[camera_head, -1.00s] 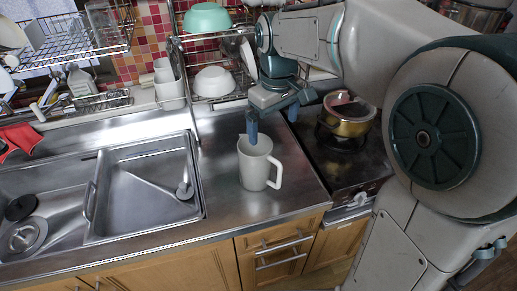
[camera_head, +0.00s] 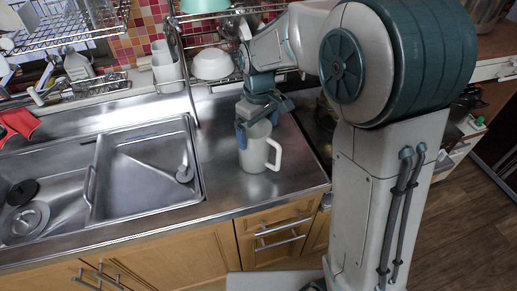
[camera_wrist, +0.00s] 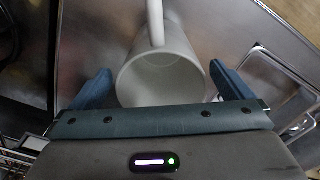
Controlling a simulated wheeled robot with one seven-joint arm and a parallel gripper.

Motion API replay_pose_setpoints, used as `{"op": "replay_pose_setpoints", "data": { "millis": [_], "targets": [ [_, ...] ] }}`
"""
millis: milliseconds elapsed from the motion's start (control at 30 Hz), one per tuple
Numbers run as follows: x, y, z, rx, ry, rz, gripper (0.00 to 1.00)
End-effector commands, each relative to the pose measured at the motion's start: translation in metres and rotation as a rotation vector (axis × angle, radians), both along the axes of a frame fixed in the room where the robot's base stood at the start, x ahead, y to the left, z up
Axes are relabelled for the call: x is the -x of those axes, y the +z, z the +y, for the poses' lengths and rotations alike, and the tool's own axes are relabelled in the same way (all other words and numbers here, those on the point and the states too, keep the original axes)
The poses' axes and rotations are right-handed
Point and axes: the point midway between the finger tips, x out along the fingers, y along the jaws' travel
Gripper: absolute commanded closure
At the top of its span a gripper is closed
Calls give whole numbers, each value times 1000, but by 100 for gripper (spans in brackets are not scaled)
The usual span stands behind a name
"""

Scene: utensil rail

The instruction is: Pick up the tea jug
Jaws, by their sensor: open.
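The tea jug (camera_head: 256,150) is a white jug with a handle on its right side. It stands upright on the steel counter, right of the sink, in the head view. My gripper (camera_head: 258,128) is over the jug's top, with its blue fingers apart. In the wrist view the jug (camera_wrist: 162,72) shows its open, empty mouth, with the handle pointing to the top. My gripper (camera_wrist: 158,88) is open there, one finger on each side of the jug's rim, with a visible gap at the left finger. Part of the jug's top is hidden by my gripper in the head view.
The sink (camera_head: 145,175) lies to the left of the jug. A dish rack with a white bowl (camera_head: 212,64) and white cups stands behind. The counter's front edge (camera_head: 270,203) is near the jug. Bare counter (camera_head: 225,185) lies around the jug.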

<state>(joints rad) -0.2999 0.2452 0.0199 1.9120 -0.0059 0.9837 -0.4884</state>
Motion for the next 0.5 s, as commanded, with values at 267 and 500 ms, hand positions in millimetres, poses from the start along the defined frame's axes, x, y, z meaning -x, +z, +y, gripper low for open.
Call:
{"op": "replay_pose_setpoints", "data": {
  "millis": [267,500],
  "targets": [
    [0,-37,2,1,0,2,0],
    [0,-40,2,0,0,1,0]
  ]
}}
